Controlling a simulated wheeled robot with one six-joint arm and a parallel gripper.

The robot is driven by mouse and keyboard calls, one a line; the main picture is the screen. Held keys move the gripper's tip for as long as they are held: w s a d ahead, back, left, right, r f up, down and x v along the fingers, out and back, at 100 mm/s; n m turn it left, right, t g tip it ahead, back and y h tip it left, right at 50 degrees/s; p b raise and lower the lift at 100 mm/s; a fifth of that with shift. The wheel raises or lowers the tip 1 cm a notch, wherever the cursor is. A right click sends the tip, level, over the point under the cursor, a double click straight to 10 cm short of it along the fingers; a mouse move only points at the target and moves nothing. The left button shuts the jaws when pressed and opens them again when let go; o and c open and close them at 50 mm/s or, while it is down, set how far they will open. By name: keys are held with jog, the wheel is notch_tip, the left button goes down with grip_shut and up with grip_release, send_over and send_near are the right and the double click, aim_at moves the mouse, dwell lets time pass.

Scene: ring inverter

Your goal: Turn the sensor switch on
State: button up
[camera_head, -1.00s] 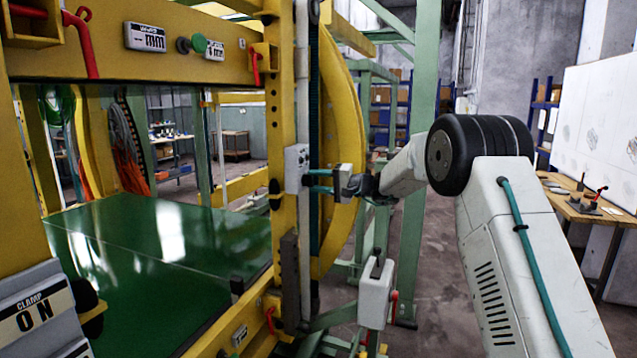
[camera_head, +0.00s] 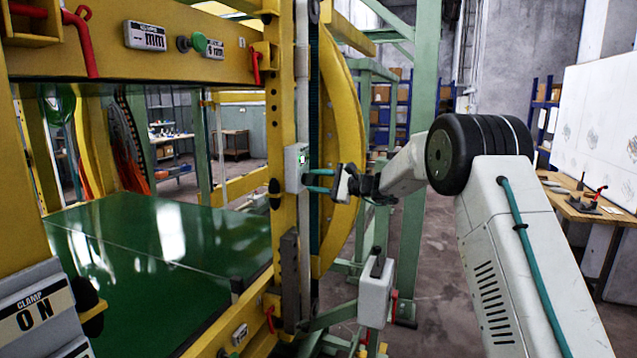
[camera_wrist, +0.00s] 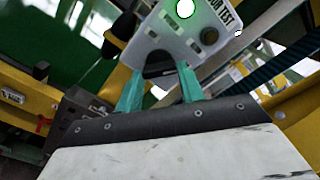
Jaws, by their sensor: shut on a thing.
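The sensor box (camera_head: 297,168) is a small grey box on the yellow post, with a green glow on its face. In the wrist view the sensor box (camera_wrist: 180,32) fills the top, with a label partly reading "OR TEST", a bright green-white light (camera_wrist: 184,8) and dark round parts. A black switch knob (camera_wrist: 160,62) sits low on its face. My gripper (camera_head: 312,181) reaches the box from the right. In the wrist view my gripper (camera_wrist: 160,82) has its teal fingers on both sides of the knob, shut on it. The fingers hide part of the knob.
The yellow machine frame (camera_head: 285,110) and a curved yellow guard (camera_head: 345,130) stand close around the box. A green table (camera_head: 150,245) lies to the left. Another grey box (camera_head: 375,292) hangs below my arm. Open floor shows at right.

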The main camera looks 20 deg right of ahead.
jog(key=shift+f+m, duration=0.25)
jog(key=shift+m, duration=0.25)
jog(key=o, duration=1)
jog(key=shift+s+d, duration=0.1)
jog(key=shift+r, duration=0.15)
jog(key=v, duration=0.7)
jog(key=shift+s+d, duration=0.25)
